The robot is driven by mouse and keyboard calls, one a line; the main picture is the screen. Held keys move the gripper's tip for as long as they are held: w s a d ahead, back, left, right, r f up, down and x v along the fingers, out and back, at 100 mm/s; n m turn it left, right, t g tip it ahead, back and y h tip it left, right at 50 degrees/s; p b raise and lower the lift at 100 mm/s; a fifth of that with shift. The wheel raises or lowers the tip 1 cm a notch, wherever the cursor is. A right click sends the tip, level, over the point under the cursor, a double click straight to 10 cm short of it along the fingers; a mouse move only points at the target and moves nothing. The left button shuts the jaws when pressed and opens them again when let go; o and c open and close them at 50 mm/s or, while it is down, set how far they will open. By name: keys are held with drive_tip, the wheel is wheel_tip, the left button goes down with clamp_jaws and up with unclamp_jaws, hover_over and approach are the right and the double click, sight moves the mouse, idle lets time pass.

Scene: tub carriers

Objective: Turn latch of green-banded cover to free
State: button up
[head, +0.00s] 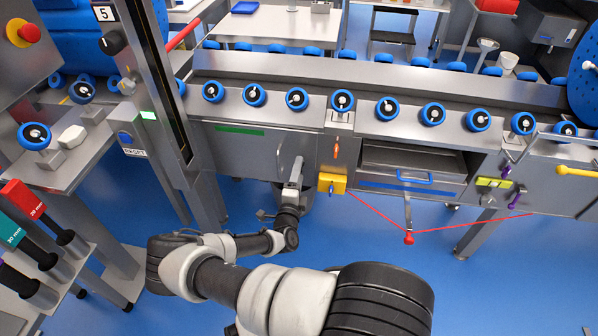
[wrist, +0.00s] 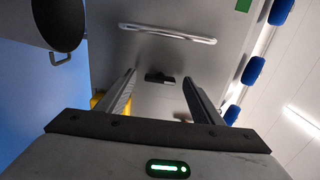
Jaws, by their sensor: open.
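The green-banded cover (head: 250,150) is a grey steel panel under the left part of the roller line. Its green band (head: 240,131) runs along the upper left; a green patch also shows at the top edge of the wrist view (wrist: 243,5). A bar handle (wrist: 168,34) is fixed to the cover. A small dark latch (wrist: 160,77) sits on the panel, between my fingers in the picture. My gripper (head: 295,168) is open and empty, pointing at the cover's right part. The wrist view shows both fingers apart, with no clear contact. In the head view my gripper hides the latch.
A yellow box (head: 332,183) with a blue part hangs just right of my gripper. A red cord (head: 375,212) runs from it to a red knob. An open drawer bay (head: 410,165) lies further right. A steel post (head: 170,110) stands left of the cover. A pot (wrist: 60,25) shows in the wrist view.

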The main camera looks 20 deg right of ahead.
drive_tip(key=p+v, duration=0.2)
drive_tip(key=v, duration=1.4)
drive_tip(key=shift+s+a+p, duration=0.15)
drive_tip(key=shift+s+p, duration=0.05)
drive_tip(key=shift+p, duration=0.15)
drive_tip(key=s+a+r+n+g+y, duration=0.25)
drive_tip(key=s+r+n, duration=0.45)
drive_tip(key=r, duration=0.8)
drive_tip(key=s+a+r+n+g+y, duration=0.2)
drive_tip(key=s+r+n+g+y, duration=0.2)
drive_tip(key=r+n, duration=0.85)
drive_tip(key=s+a+r+n+g+y, duration=0.2)
drive_tip(key=s+r+n+g+y, duration=0.25)
drive_tip(key=r, duration=1.35)
wheel_tip(320, 180, up, 23)
drive_tip(key=s+t+h+p, duration=0.1)
drive_tip(key=p, duration=2.1)
drive_tip(key=shift+f+n+t, duration=0.25)
drive_tip(key=shift+n+t, duration=0.05)
